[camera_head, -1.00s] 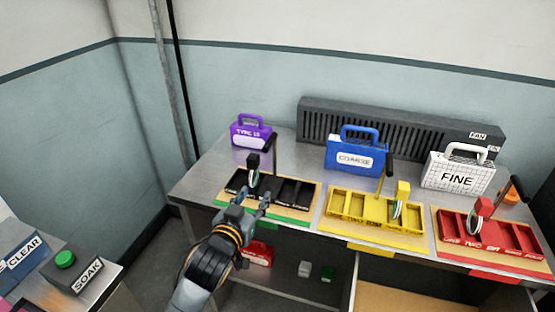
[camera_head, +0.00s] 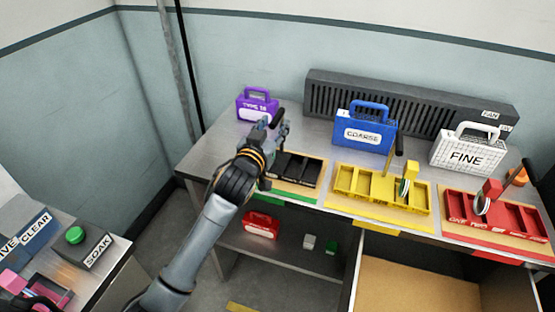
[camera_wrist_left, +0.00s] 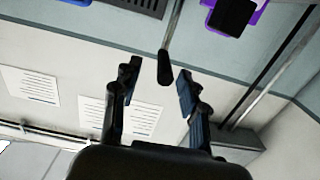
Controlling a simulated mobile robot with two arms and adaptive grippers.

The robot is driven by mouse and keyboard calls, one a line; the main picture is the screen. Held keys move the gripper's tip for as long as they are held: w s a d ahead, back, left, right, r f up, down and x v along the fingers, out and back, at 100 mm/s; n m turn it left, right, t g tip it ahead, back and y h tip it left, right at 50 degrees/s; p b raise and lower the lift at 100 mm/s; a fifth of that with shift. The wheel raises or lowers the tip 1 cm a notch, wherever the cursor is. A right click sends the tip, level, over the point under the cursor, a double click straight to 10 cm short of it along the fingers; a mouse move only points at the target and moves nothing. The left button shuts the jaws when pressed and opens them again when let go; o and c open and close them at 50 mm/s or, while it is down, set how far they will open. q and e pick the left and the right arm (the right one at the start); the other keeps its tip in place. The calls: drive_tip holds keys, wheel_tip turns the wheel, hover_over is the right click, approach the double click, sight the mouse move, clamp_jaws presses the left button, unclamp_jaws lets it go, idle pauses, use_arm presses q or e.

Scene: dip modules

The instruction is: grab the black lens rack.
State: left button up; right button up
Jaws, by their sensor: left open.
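The black lens rack (camera_head: 297,168) sits on a tan board with a green front strip, at the left part of the metal bench. My left gripper and forearm cover its left end in the head view. My left gripper (camera_head: 274,128) is open above and behind that end. An upright rod with a black handle (camera_head: 279,115) stands beside the rack. In the left wrist view the handle (camera_wrist_left: 164,68) appears between the two open fingers (camera_wrist_left: 157,82); whether they touch it I cannot tell. A black block (camera_wrist_left: 233,14) shows before the purple case there.
A yellow rack (camera_head: 375,207) and a red rack (camera_head: 492,226) stand to the right. Behind are a purple case (camera_head: 258,111), a blue case (camera_head: 364,136), a white case (camera_head: 467,157) and a dark vent unit (camera_head: 420,109). A shelf lies below.

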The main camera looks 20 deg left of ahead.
sight(282, 111)
use_arm(q)
drive_tip(key=shift+w+a+f+p, duration=0.15)
drive_tip(key=shift+w+p, duration=0.25)
drive_tip(key=shift+w, duration=1.85)
clamp_jaws()
